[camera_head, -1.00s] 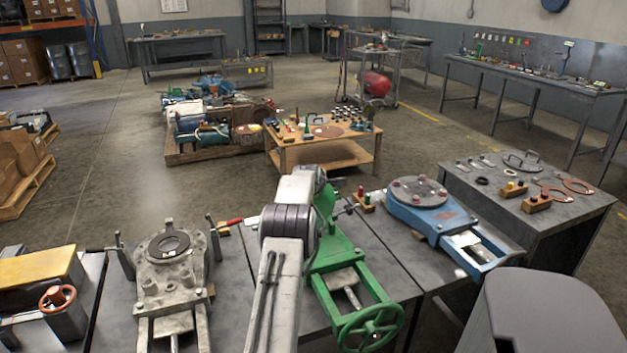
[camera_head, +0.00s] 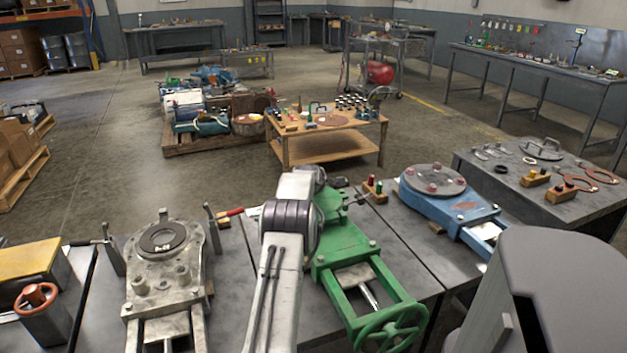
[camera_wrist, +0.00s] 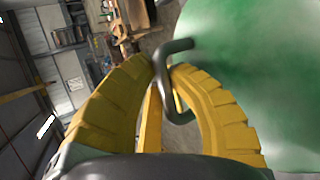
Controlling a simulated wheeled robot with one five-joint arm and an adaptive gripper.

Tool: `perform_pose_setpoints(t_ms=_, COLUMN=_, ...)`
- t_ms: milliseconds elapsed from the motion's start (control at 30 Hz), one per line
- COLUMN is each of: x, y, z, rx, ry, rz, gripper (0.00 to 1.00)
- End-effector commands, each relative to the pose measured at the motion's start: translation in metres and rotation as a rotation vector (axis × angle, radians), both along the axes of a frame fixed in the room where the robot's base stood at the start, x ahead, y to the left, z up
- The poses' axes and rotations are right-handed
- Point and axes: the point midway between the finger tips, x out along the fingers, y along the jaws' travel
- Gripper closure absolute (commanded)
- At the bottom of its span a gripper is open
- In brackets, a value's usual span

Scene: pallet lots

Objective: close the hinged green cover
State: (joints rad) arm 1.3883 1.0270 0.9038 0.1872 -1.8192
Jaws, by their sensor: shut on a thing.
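The green valve body (camera_head: 345,240) lies on the bench, with a green handwheel (camera_head: 392,328) at its near end. My arm covers its left and far side in the head view, and hides my gripper there. In the wrist view the large curved green cover (camera_wrist: 255,70) fills the right side, close to the fingers. My gripper (camera_wrist: 168,72) has two yellow ribbed fingers closed around a dark bent handle (camera_wrist: 178,46) beside the cover. Where the handle joins the cover is not clear. How far the cover stands open cannot be told.
A grey valve (camera_head: 165,265) stands to the left and a blue valve (camera_head: 450,205) to the right. A small wooden block with coloured pegs (camera_head: 375,192) sits just beyond the green valve. A grey rounded housing (camera_head: 560,290) fills the lower right.

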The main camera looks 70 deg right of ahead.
Motion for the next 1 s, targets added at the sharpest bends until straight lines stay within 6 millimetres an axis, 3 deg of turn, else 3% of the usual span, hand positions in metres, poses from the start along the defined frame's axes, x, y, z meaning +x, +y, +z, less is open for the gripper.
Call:
perform_pose_setpoints(t_ms=33, x=-0.0036, y=0.0026, z=-0.0137, rx=0.024, ry=0.002, rz=-0.006, gripper=1.0)
perform_pose_setpoints(t_ms=100, x=-0.0038, y=0.0025, z=-0.0161, rx=0.024, ry=0.002, rz=-0.006, gripper=1.0)
perform_pose_setpoints(t_ms=733, x=-0.0045, y=0.0026, z=-0.0213, rx=0.026, ry=0.003, rz=-0.006, gripper=1.0)
perform_pose_setpoints(t_ms=767, x=-0.0046, y=0.0025, z=-0.0215, rx=0.026, ry=0.002, rz=-0.007, gripper=0.84)
perform_pose_setpoints(t_ms=1000, x=-0.0059, y=0.0023, z=-0.0213, rx=0.025, ry=0.004, rz=-0.008, gripper=0.62)
